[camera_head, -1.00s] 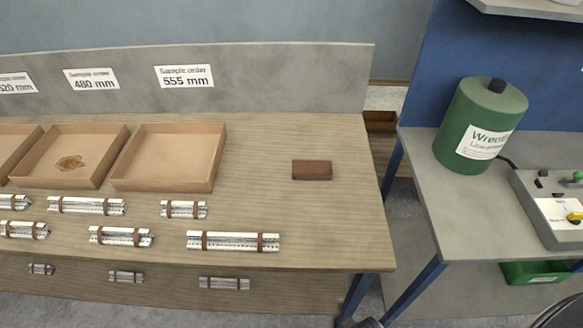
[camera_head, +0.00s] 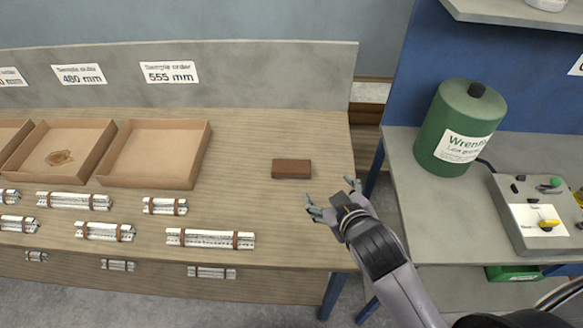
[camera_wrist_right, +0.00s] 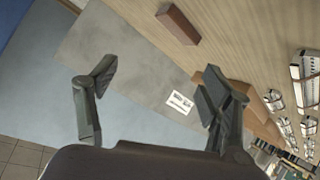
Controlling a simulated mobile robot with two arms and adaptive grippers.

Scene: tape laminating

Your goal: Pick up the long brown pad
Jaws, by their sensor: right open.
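The long brown pad (camera_head: 291,169) lies flat on the right part of the wooden table, clear of other things. In the right wrist view the brown pad (camera_wrist_right: 178,24) shows near the top, beyond the fingers. My right gripper (camera_head: 332,199) is at the table's right front edge, to the right of and nearer than the pad. Its two fingers are spread apart with nothing between them; the open fingers also fill the lower right wrist view (camera_wrist_right: 152,82). The gripper does not touch the pad. My left gripper is not in view.
Open trays (camera_head: 155,154) and several silvery bundles with brown bands (camera_head: 210,239) occupy the table (camera_head: 250,130) to the left. A grey back panel (camera_head: 270,75) stands behind. A green canister (camera_head: 459,128) and a control box (camera_head: 535,215) are on the right bench.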

